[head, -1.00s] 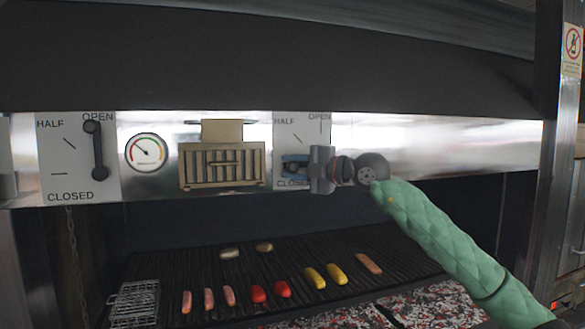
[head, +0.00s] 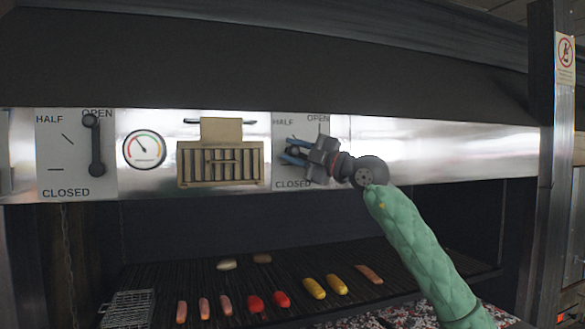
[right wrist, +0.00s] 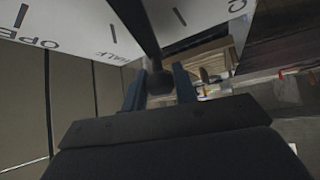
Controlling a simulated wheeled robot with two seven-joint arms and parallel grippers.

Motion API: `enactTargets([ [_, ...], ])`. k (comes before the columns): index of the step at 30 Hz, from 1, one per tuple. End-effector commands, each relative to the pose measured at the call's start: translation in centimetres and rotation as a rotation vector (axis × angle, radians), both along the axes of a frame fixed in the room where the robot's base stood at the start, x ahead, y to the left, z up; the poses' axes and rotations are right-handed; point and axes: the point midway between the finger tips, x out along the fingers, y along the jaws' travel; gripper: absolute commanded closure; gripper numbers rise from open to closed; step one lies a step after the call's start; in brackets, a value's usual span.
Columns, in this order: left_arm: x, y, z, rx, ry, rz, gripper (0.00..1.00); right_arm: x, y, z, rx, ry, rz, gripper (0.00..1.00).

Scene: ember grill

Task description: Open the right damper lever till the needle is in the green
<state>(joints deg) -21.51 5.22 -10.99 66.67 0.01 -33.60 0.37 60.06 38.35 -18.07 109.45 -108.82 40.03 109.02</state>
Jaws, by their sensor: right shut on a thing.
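The right damper lever (right wrist: 143,30) is a dark bar with a round knob. In the right wrist view its knob sits between the fingers of my right gripper (right wrist: 159,84). In the head view my right gripper (head: 291,152) is shut on the knob, between the CLOSED and HALF marks of the right damper plate (head: 283,132). The gripper hides most of the lever. The round gauge (head: 145,149) has a coloured arc, and its needle points up and left; its exact place against the green is too small to tell. My left gripper is out of view.
The left damper lever (head: 96,150) stands upright at OPEN. A tan slatted box (head: 219,165) sits between the gauge and the right plate. Below is the grill (head: 230,285) with sausages and other food, and a wire basket (head: 127,309). The steel panel right of my gripper is clear.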

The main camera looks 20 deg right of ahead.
Motion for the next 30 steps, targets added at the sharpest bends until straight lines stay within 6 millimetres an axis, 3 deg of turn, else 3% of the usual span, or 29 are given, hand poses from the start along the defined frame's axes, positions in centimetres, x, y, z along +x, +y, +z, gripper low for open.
enactTargets([
  [16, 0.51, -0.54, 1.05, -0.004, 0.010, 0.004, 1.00, 0.02, -0.34, 0.69, 0.066, 0.003, -0.001, 1.00],
  [17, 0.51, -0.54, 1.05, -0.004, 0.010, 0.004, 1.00, 0.02, -0.34, 0.69, 0.066, 0.003, -0.001, 0.70],
  [20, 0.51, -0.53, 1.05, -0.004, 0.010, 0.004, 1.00, 0.02, -0.33, 0.69, 0.066, 0.003, -0.001, 0.52],
  [30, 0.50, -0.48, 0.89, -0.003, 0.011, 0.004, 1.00, -0.08, -0.44, 0.53, 0.066, 0.003, -0.001, 0.52],
])
